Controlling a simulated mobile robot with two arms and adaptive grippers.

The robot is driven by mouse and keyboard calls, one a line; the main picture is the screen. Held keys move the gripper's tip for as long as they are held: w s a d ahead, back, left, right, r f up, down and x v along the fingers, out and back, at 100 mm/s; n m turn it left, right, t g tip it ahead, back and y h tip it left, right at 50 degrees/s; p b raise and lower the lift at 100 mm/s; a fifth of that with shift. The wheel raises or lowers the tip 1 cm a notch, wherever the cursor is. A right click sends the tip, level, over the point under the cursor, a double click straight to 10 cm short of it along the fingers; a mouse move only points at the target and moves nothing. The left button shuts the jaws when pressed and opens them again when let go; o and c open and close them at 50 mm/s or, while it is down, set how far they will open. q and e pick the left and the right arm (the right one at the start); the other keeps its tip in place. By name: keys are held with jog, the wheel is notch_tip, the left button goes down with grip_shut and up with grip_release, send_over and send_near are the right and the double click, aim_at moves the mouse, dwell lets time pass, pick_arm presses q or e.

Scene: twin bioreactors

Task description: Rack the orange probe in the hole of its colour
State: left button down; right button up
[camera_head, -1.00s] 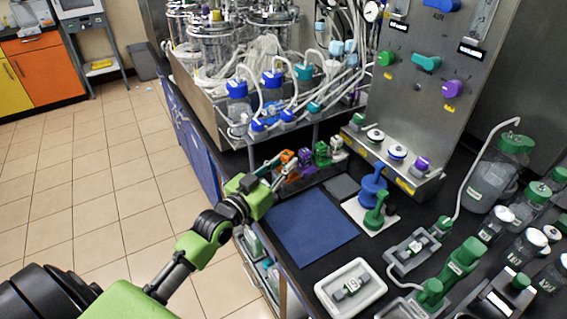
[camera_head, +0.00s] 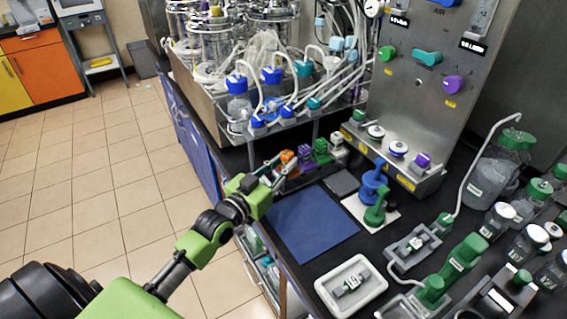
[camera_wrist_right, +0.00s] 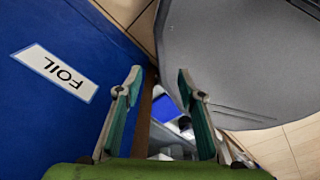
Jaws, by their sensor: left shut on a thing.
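The orange probe (camera_head: 287,156) shows as a small orange piece at the fingertips of my left gripper (camera_head: 277,168), at the left end of a row of coloured pieces. My left gripper is shut on it; the fingers partly hide it. The lower end of the probe and the hole under it are too small and covered to make out, so I cannot tell whether it is in a hole. In the right wrist view my right gripper (camera_wrist_right: 160,85) is open, with nothing between its fingers.
Purple (camera_head: 305,153), green (camera_head: 322,150) and white (camera_head: 338,145) pieces stand close to the right of the orange one. A blue mat (camera_head: 312,225) lies clear in front. A steel panel (camera_head: 425,90) rises behind. A blue surface labelled FOIL (camera_wrist_right: 55,80) is left of my right gripper.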

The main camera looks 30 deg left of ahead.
pick_arm(q)
jog(key=c, duration=1.8)
grip_release()
jog(key=shift+f, duration=0.1)
jog(key=s, duration=0.4)
jog(key=s+a, duration=0.1)
jog(key=s, duration=0.7)
jog(key=shift+a, duration=0.25)
